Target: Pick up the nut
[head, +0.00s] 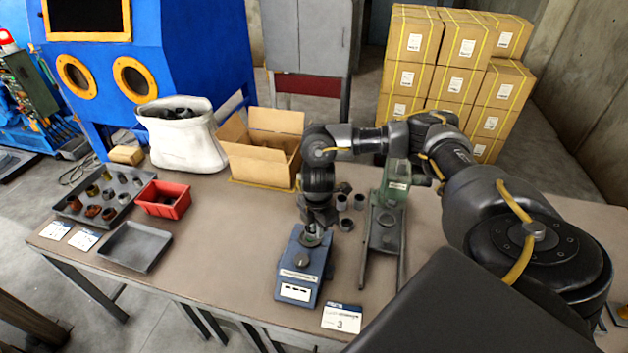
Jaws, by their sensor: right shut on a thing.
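My right gripper (313,232) points down over the top of a blue box-shaped device (299,270) on the table. It is shut on a small grey part, which I take to be the nut; the fingers and the small scale hide most of it. I cannot tell whether the part touches the device. Several loose grey ring-like pieces, such as this grey piece (359,202), stand on the table just right of the gripper. My left gripper is not in view.
A green-grey stand (385,238) is right of the device. At the left are a tray of several fittings (72,208), a red bin (150,206) and an empty grey tray (134,247). A white sack (185,150) and open carton (262,165) stand behind.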

